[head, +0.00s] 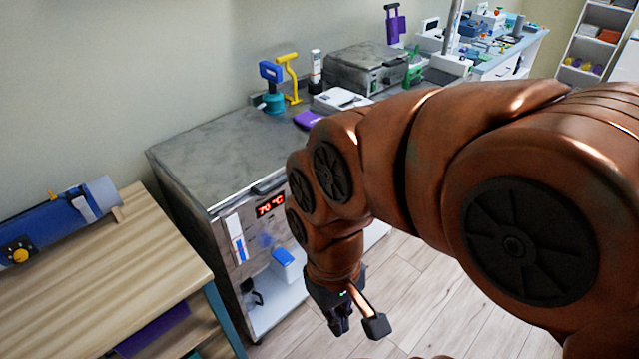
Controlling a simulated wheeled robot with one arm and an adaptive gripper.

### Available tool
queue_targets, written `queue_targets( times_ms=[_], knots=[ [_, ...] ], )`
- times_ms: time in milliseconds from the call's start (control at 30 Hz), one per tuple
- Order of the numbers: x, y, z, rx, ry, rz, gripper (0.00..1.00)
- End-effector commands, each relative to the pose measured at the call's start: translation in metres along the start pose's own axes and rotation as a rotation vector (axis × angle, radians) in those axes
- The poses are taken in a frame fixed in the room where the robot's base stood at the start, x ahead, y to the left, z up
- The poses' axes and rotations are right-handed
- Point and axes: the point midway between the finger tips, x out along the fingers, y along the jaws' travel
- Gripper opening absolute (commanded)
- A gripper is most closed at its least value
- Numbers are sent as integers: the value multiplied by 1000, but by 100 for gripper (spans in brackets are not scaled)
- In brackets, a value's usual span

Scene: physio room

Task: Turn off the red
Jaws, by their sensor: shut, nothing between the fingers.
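A grey metal heating cabinet (225,150) stands at the middle left. A red lit display (270,205) on its front reads about 70 °C. A white and blue panel (236,238) is left of and below the display. I cannot make out a red switch; my arm hides part of the cabinet front. My gripper (357,327) is shut and empty. In the picture it hangs below and right of the display, in front of the cabinet, apart from it.
A wooden table (110,260) with a blue cylindrical device (55,225) stands at the left. Bottles, a white scale (340,100) and a grey box (365,68) sit on the cabinet and counter behind. A shelf (590,45) stands at the far right. Wooden floor shows below my arm.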

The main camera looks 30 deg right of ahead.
Motion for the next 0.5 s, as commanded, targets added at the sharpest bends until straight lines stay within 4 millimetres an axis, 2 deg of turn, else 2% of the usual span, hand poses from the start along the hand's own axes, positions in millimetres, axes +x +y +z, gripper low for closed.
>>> queue_targets(
  times_ms=[167, 267, 400, 500],
  knots=[
    [8, -8, -10, 43, 3, -40, 0],
    [19, -21, -31, 133, 12, -120, 0],
    [34, -44, -83, 350, 33, -302, 0],
    [40, -52, -125, 538, 37, -449, 0]
  ],
)
